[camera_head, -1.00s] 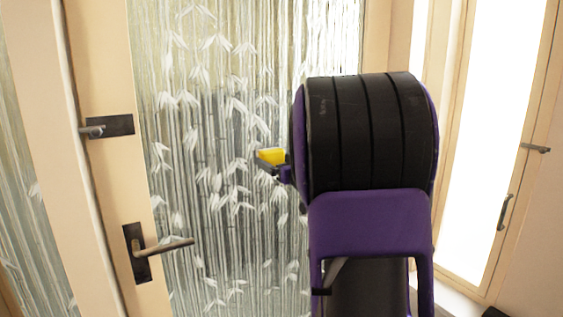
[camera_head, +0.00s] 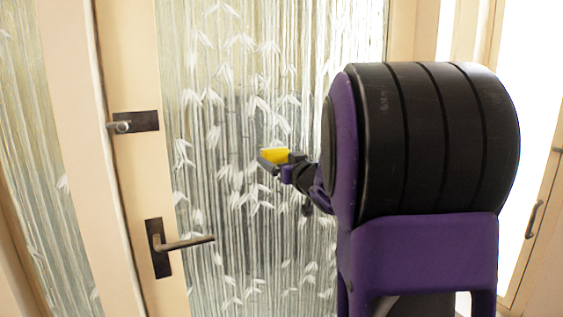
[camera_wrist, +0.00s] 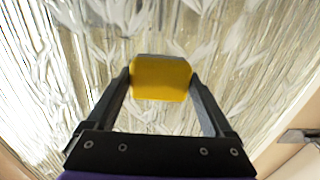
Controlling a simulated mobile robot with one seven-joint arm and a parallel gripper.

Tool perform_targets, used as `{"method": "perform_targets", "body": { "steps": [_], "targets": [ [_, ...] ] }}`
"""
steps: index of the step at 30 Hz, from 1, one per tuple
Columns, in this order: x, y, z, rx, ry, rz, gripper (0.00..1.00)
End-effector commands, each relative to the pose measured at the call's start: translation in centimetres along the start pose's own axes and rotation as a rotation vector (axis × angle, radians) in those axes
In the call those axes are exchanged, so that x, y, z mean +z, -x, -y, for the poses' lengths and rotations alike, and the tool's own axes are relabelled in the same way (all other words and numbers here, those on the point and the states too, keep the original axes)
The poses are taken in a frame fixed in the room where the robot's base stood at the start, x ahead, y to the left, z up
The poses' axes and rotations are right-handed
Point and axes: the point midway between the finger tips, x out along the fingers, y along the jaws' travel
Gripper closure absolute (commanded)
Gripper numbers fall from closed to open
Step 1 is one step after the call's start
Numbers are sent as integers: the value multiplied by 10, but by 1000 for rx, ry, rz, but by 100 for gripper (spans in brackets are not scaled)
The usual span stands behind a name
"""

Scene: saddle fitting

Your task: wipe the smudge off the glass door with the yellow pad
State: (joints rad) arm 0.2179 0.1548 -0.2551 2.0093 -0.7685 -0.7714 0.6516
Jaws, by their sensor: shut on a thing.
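The yellow pad (camera_head: 273,156) is held at the end of my arm, in front of the glass door (camera_head: 215,120). In the wrist view the yellow pad (camera_wrist: 161,79) sits between the two fingers of my gripper (camera_wrist: 162,84), which is shut on it. The glass fills the view beyond the pad. I cannot tell whether the pad touches the glass. The door glass has a white bamboo-leaf pattern and vertical streaks. A greyish patch behind the pattern may be a reflection. I cannot make out the smudge against the pattern.
A lever handle (camera_head: 183,243) sticks out from the door's wooden frame, left of the pad, with a lock plate (camera_head: 136,121) above it. A bright window or door with a handle (camera_head: 534,219) stands at the right. My arm hides part of the glass.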

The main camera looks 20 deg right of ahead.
Motion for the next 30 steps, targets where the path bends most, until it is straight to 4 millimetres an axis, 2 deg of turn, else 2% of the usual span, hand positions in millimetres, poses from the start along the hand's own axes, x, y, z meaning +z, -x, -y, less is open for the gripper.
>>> {"method": "perform_targets", "body": {
  "steps": [5,14,23,30],
  "targets": [
    [-2,1,-8,2,0,-1,58],
    [-2,2,-35,4,0,0,58],
    [-2,2,-47,3,1,0,58],
    [-2,0,-68,4,0,1,58]
  ]
}}
